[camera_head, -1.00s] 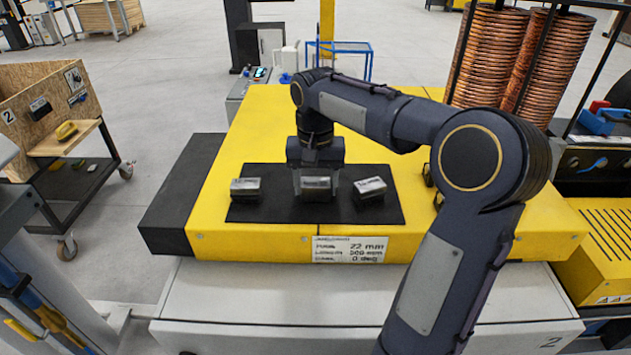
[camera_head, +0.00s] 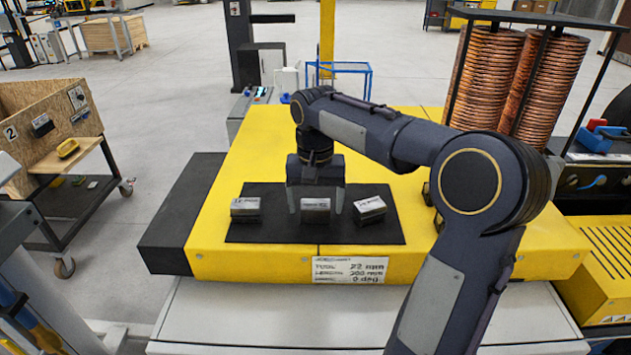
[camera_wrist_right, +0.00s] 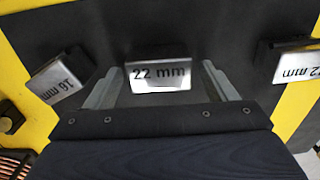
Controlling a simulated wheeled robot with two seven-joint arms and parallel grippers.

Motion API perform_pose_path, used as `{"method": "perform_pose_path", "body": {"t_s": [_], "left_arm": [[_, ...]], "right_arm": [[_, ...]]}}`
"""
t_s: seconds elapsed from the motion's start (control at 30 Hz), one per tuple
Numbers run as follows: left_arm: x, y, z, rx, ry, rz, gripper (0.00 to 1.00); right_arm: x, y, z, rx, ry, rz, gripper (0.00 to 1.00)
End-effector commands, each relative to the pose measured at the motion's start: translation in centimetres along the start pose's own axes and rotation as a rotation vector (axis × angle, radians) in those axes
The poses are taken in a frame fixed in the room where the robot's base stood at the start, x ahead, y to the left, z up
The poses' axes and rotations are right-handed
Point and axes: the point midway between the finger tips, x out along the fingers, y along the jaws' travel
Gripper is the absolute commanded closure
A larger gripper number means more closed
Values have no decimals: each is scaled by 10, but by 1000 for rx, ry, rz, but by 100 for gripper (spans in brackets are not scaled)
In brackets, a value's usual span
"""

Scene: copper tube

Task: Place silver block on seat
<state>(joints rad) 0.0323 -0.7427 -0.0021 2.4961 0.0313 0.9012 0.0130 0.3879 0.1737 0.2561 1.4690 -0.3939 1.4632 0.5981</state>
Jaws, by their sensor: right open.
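Three silver blocks lie in a row on a black mat (camera_head: 275,232): a left one (camera_head: 246,209), a middle one (camera_head: 316,206) and a right one (camera_head: 370,208). My right gripper (camera_head: 316,209) points down over the middle block, one finger on each side. In the right wrist view the open fingers (camera_wrist_right: 160,85) flank the middle block, marked 22 mm (camera_wrist_right: 158,74), with gaps at both sides. The block marked 16 mm (camera_wrist_right: 60,80) is at left there. Another block (camera_wrist_right: 291,62) at right has a partly cut-off label. I cannot identify the seat. My left gripper is not in view.
Copper tube coils (camera_head: 490,80) stand at the back right. A wooden bin cart (camera_head: 45,130) is at the left. Yellow surface behind the mat is free.

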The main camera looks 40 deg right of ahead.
Motion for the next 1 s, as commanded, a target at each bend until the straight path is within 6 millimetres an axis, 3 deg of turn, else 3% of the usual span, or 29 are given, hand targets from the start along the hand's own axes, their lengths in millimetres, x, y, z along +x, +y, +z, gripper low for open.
{"method": "perform_pose_path", "body": {"t_s": [0.3,0.5,0.83,1.0], "left_arm": [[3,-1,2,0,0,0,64],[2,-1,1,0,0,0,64],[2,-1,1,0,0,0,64],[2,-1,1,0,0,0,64]], "right_arm": [[-66,-1,-1,-2,5,-4,22],[-99,-1,0,-2,2,-2,22],[-113,0,3,-9,4,-3,22],[-105,-1,35,-117,50,-55,22]]}}
